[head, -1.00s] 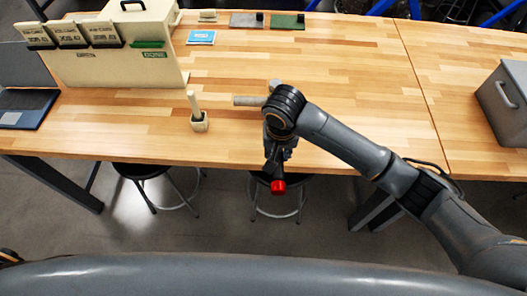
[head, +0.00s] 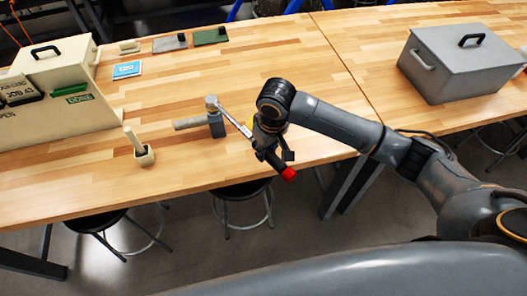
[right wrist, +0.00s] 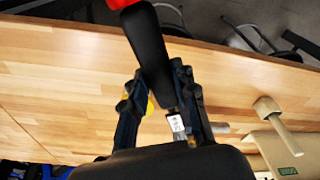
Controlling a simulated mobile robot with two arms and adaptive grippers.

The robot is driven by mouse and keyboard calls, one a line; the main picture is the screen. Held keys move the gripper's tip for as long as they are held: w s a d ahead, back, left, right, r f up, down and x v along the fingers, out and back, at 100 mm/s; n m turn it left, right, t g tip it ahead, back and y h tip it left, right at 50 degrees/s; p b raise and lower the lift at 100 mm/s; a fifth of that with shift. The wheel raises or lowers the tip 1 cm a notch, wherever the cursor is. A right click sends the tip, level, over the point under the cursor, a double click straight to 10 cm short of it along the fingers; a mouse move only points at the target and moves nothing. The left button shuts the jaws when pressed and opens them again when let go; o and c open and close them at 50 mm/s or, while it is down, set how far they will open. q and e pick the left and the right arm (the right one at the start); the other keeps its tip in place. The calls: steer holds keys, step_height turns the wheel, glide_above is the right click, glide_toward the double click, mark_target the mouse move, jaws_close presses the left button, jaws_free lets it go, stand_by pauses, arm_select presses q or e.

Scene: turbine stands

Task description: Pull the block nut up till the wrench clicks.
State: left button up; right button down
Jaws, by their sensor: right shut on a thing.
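My right gripper (head: 270,143) is shut on the black handle of a wrench, whose red end (head: 289,174) points toward the table's front edge. The wrench's silver shaft (head: 233,121) runs up and left to the top of a small grey block (head: 216,125). The nut (head: 211,101) appears at the top of that block, with the wrench head at or against it; exact seating is too small to tell. In the right wrist view the black handle (right wrist: 150,50) lies between both fingers. My left gripper is not in view.
A light rod (head: 189,123) sticks out left from the block. A grey lidded box (head: 455,68) stands at the right, a cream case (head: 55,120) at the left. Stools stand under the front edge.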

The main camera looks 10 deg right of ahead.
steer(key=shift+s+a+f, duration=0.2)
steer(key=shift+s+f, duration=0.05)
steer(key=shift+f, duration=0.1)
steer(key=shift+w+r, duration=0.1)
steer(key=shift+r, duration=0.2)
steer(key=shift+w+a+r, duration=0.1)
steer(key=shift+w+r, duration=0.4)
steer(key=shift+r, duration=0.15)
steer(key=shift+s+a+r, duration=0.1)
steer(key=shift+s+r, duration=0.05)
steer(key=shift+r, duration=2.15)
